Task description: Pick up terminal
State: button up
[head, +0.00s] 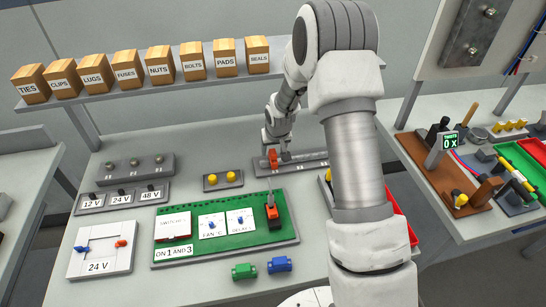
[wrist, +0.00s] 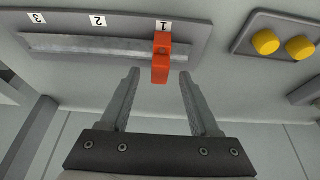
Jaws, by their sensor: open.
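An orange terminal (wrist: 160,62) sits on a metal rail (wrist: 95,48) by the label 1 in the wrist view. In the head view the orange terminal (head: 272,158) is at the left end of the rail (head: 309,163). My gripper (wrist: 160,74) is open and empty, with one finger on each side of the terminal's near end in the picture. Gaps show between both fingers and the terminal. In the head view my gripper (head: 277,152) is right at the terminal, and my arm hides part of the rail. A green terminal (head: 244,271) and a blue terminal (head: 280,264) lie on the table front.
Two yellow knobs (wrist: 266,43) stand on a plate beside the rail. A green board (head: 188,251) with another orange piece (head: 272,213) lies in front. Labelled boxes (head: 194,61) line the shelf above. A red-edged tray (head: 413,238) is partly hidden behind my arm.

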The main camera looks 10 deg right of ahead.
jog(key=shift+x, duration=1.2)
jog(key=shift+c, duration=0.3)
grip_shut()
